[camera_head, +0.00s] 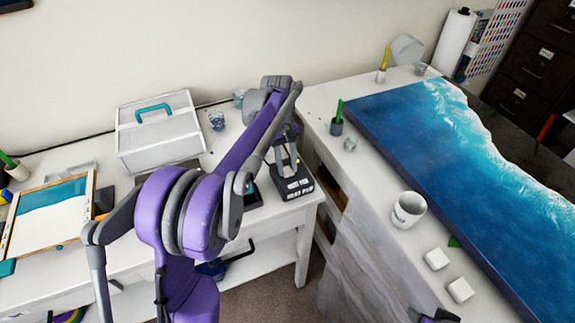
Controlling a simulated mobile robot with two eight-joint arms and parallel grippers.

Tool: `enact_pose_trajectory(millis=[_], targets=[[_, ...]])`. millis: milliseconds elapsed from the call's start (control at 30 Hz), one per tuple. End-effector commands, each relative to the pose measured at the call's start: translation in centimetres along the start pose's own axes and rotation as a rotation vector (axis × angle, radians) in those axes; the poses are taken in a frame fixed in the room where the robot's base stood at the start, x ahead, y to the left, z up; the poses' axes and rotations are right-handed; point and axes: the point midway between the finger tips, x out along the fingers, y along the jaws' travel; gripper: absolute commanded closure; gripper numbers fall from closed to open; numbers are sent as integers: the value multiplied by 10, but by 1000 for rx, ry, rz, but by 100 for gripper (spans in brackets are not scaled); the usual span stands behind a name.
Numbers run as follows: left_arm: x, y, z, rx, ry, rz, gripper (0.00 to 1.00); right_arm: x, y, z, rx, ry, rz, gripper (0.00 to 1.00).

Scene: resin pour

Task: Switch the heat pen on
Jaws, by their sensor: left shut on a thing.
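A small dark unit (293,186) with pale buttons or markings on its front stands at the right end of the white desk; it looks like the heat pen's base. My left arm reaches over the desk, and its gripper (285,158) points down right at this unit, at its back part. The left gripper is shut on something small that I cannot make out. The pen itself and its switch cannot be told apart at this size, and my arm hides part of the desk. A dark and purple bit of my right arm (436,316) shows at the bottom edge; its fingers are unclear.
A white box with a teal handle (160,132) stands behind my left arm. A framed blue-and-white panel (52,215) lies at the left. On the right table are a big blue wave panel (440,150), a white mug (408,210) and white blocks (437,259).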

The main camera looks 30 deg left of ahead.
Motion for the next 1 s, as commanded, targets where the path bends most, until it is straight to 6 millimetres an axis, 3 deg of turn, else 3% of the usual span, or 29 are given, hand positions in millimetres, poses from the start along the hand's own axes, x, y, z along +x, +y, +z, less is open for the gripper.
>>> enact_pose_trajectory(millis=[67,100,267,667,1000], targets=[[0,0,0,0,0,0,100,0,0,0,0,0,0,46],[0,0,0,0,0,0,59,0,0,0,0,0,0,46],[0,0,0,0,1,0,32,0,0,0,0,0,0,46],[-10,0,0,0,1,0,32,-1,0,-1,0,1,0,46],[-76,1,0,-1,2,1,32,-6,0,-7,0,6,0,46]])
